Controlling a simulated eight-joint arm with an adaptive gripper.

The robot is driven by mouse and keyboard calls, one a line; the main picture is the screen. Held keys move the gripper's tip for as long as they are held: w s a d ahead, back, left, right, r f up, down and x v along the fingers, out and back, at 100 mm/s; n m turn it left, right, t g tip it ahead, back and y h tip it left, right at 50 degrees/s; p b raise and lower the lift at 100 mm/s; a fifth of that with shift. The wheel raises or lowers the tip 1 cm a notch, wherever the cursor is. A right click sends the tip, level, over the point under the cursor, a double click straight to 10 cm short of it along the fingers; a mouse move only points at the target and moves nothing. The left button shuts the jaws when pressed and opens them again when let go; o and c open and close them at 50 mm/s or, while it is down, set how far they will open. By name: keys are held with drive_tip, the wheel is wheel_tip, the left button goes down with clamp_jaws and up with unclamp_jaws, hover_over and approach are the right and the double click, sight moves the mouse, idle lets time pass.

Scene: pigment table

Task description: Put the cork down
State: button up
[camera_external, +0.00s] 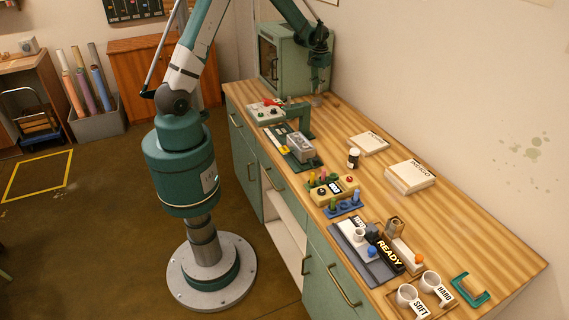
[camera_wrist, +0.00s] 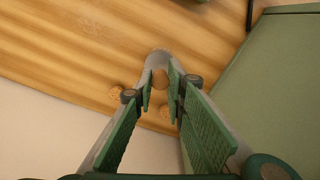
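My gripper (camera_wrist: 160,82) points down over the wooden table top (camera_wrist: 50,50), and its two green-padded fingers come close together at the tips. A round brown cork (camera_wrist: 160,78) sits between the fingertips, and the fingers look closed on it. A greyish, rounded glass-like shape (camera_wrist: 159,55) shows just beyond the cork; I cannot tell whether they touch. In the external view my gripper (camera_external: 318,90) is low over the far end of the table, and the cork is too small to make out there.

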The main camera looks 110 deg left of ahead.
drive_tip(key=shift+f, duration=1.85)
drive_tip(key=shift+f, duration=0.2)
drive_tip(key=o, duration=0.6)
drive_tip(key=shift+r, duration=0.2)
drive_tip(key=shift+r, duration=6)
